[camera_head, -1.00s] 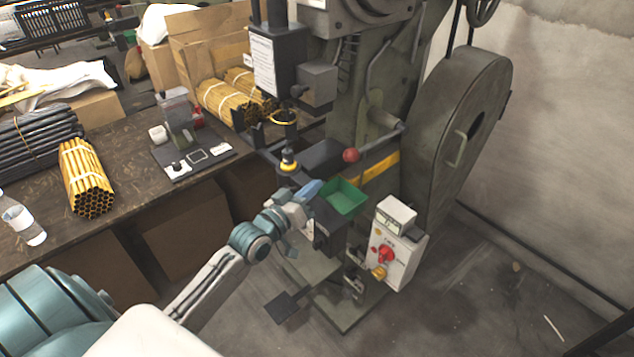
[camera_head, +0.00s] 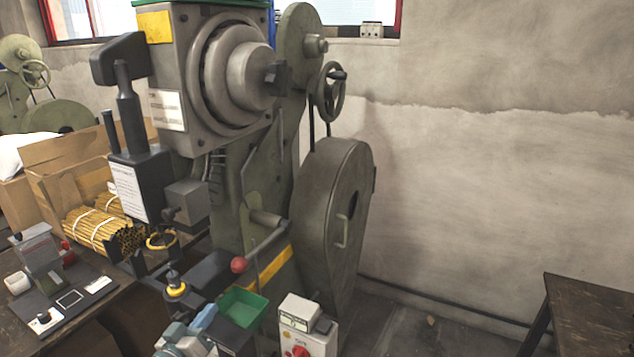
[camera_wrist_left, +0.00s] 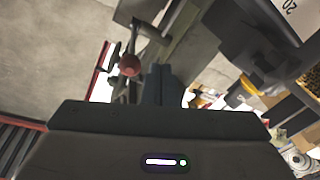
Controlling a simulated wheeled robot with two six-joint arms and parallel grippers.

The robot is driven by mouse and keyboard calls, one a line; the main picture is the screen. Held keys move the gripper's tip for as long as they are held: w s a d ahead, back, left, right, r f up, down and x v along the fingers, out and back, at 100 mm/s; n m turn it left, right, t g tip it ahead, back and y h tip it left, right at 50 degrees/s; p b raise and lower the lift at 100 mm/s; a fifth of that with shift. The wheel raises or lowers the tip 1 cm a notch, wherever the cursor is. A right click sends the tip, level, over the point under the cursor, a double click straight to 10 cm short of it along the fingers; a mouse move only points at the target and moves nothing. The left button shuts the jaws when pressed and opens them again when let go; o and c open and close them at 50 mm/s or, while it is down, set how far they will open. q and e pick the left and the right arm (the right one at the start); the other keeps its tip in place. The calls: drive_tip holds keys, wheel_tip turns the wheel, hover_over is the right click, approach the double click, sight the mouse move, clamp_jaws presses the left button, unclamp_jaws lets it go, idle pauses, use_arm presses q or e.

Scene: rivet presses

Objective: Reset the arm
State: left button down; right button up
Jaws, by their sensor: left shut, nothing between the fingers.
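My left gripper (camera_head: 206,316) shows at the bottom edge of the head view, with most of its arm cut off. Its blue fingers are together and empty, beside the green tray (camera_head: 243,308) of the rivet press (camera_head: 240,190). In the left wrist view the closed fingers (camera_wrist_left: 162,84) point toward the press, with nothing between them. A red ball-ended lever (camera_head: 239,265) stands above the tray; its red ball also shows in the left wrist view (camera_wrist_left: 129,65). My right gripper is in neither view.
A control box (camera_head: 308,330) with a red switch stands right of the tray. A dark table (camera_head: 590,310) is at the far right. Bundled yellow tubes (camera_head: 95,228) and a small fixture (camera_head: 50,285) are on the workbench at left. Floor shows between press and right table.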

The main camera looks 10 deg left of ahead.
use_arm(q)
drive_tip(key=s+d+f+m+g+y, duration=0.1)
drive_tip(key=s+d+f+m+g, duration=0.25)
drive_tip(key=s+f+g, duration=0.55)
drive_tip(key=s+f+g+y, duration=0.2)
drive_tip(key=s+f+g, duration=0.1)
drive_tip(key=s, duration=0.8)
drive_tip(key=s+f+g+y, duration=0.1)
drive_tip(key=s+f+g, duration=0.1)
drive_tip(key=s, duration=0.8)
drive_tip(key=a+f+g, duration=0.2)
drive_tip(key=a+f, duration=0.1)
drive_tip(key=f, duration=2.8)
drive_tip(key=s+a+f, duration=0.1)
drive_tip(key=s+f, duration=1.6)
drive_tip(key=f, duration=0.1)
drive_tip(key=shift+s+a+g, duration=0.15)
drive_tip(key=shift+s+g, duration=0.15)
drive_tip(key=shift+s, duration=0.1)
